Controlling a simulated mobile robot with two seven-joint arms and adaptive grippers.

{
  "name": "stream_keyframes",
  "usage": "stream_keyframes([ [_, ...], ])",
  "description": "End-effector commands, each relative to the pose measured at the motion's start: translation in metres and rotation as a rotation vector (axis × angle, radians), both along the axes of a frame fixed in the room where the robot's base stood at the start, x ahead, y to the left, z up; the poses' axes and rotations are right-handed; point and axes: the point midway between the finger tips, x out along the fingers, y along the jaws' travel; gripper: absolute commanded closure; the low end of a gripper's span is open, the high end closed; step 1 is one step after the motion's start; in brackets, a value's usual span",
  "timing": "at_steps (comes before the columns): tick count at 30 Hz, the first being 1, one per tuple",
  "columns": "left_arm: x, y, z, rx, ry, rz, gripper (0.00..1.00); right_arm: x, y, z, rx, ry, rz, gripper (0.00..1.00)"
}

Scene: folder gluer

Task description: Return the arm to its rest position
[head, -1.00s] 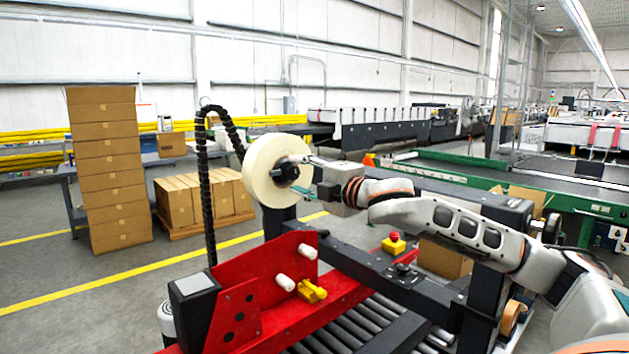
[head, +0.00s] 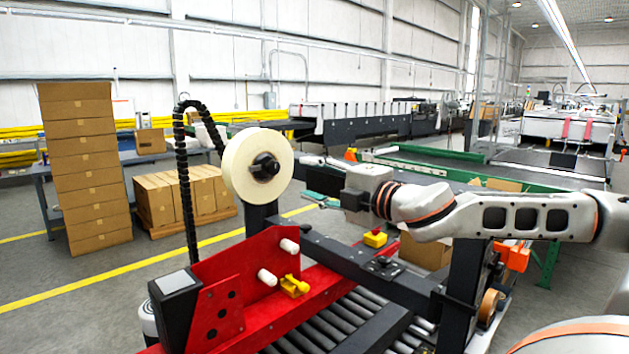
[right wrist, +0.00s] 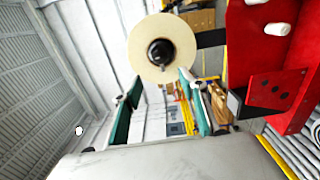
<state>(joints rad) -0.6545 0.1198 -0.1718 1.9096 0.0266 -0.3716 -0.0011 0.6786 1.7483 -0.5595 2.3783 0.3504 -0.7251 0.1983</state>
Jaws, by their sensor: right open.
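My right gripper (head: 314,180) is open and empty, to the right of the cream tape roll (head: 257,165). A clear gap shows between its fingers and the roll. My right arm comes in from the right edge, stretched across above the red and black machine (head: 262,275). In the right wrist view, the two green-edged fingers of the gripper (right wrist: 160,80) are spread apart, with the tape roll (right wrist: 161,33) and its black hub beyond them. My left gripper is not in view.
The machine's black crossbar (head: 345,250) and a yellow button box (head: 375,238) lie below my right arm. A black cable chain (head: 186,190) rises left of the roll. Stacked cartons (head: 85,165) stand at the left. Open floor lies at the lower left.

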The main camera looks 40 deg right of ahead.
Motion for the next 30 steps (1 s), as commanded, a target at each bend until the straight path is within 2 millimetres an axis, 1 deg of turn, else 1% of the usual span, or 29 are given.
stream_keyframes([
  [3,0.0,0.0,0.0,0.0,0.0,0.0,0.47,-0.002,0.0,0.0,-0.001,0.0,0.0,0.58],
  [19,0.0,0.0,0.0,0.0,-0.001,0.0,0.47,-0.002,0.0,0.0,0.0,0.0,0.0,0.58],
  [21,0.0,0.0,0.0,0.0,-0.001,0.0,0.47,-0.001,0.002,-0.003,0.003,0.002,0.003,0.58],
  [23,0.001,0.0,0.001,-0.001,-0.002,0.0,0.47,0.001,0.007,-0.01,0.009,0.009,0.011,0.58],
  [26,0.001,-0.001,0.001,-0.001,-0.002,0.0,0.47,0.008,0.024,-0.035,0.032,0.03,0.031,0.58],
  [29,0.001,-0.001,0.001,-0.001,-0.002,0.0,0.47,0.016,0.047,-0.072,0.07,0.057,0.05,0.58],
  [30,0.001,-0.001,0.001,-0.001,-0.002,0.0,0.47,0.017,0.056,-0.087,0.089,0.069,0.055,0.58],
])
